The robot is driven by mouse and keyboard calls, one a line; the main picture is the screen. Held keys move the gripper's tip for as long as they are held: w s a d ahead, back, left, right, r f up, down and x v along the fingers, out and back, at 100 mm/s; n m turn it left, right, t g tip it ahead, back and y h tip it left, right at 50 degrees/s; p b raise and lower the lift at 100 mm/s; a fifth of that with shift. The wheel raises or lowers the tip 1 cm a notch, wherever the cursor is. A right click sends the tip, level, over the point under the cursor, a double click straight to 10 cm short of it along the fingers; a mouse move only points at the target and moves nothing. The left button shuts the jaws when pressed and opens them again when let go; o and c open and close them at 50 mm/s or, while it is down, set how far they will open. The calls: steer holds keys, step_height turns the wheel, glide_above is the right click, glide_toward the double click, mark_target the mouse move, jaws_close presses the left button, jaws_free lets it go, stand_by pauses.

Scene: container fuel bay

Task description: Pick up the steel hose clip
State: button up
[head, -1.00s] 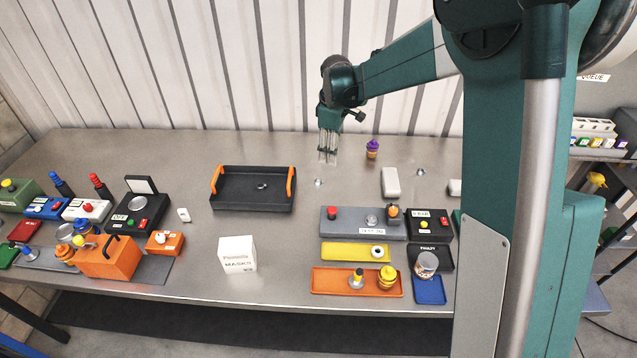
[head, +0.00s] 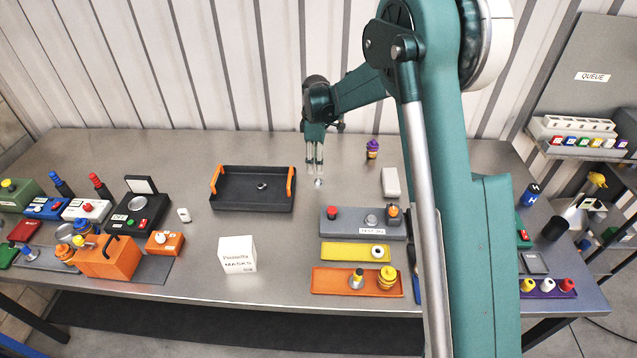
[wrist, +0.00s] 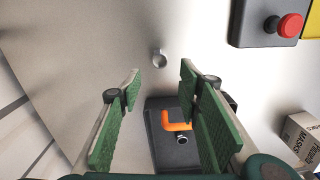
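The black tray (head: 252,204) with orange handles stands to the left. A purple-topped figure (head: 372,149) and a white block (head: 390,182) stand to the right. A grey fixture with a red button (head: 333,213) is nearer the front. The bench around the steel piece is clear.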

mark_target(317, 180)
steer(key=shift+f, duration=0.1)
steer(key=shift+f, duration=1.2)
steer(key=shift+f, duration=0.15)
steer(key=shift+d+f, duration=0.1)
steer(key=shift+f, duration=2.4)
steer(key=shift+c, duration=0.6)
steer(key=c, duration=0.6)
